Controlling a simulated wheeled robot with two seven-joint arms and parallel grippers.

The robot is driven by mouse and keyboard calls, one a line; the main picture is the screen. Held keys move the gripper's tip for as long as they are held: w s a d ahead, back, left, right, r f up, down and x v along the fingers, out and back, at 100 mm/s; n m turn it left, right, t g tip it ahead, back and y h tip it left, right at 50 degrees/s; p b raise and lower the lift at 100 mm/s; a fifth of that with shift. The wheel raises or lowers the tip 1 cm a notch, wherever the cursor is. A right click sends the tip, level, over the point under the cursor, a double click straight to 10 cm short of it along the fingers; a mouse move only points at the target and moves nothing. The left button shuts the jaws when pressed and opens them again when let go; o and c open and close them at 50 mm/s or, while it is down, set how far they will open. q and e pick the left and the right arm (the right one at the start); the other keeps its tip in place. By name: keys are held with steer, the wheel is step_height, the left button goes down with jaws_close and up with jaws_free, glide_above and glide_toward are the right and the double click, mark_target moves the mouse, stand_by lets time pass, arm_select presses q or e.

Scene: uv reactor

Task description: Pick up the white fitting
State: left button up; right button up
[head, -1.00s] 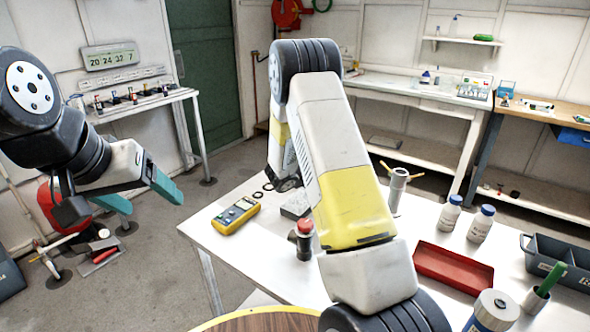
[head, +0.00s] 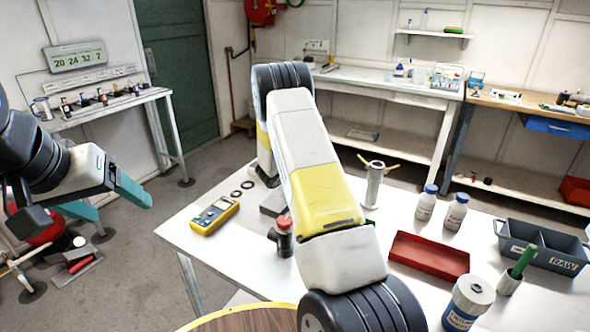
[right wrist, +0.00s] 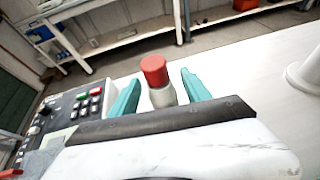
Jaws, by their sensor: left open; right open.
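No thing in view is plainly a separate white fitting. A red-capped piece with a pale grey-white body (right wrist: 161,78) stands upright on the white table; it also shows in the head view (head: 284,240). My right gripper (right wrist: 158,92) is open, and its two teal fingers appear on either side of this piece without visible contact. A white flared part (right wrist: 306,74) is cut off at the right edge of the right wrist view. My left gripper (head: 108,203) is open and empty, away from the table at the left.
On the white table (head: 188,236) are a yellow meter (head: 214,215), a grey stand with yellow handles (head: 374,186), white bottles with blue caps (head: 455,212), a red tray (head: 428,257) and a grey bin (head: 540,246). A button panel (right wrist: 75,112) is left of my right gripper.

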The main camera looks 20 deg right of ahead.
steer(key=shift+c, duration=0.5)
steer(key=c, duration=1.1)
jaws_close()
steer(key=shift+r, duration=0.1)
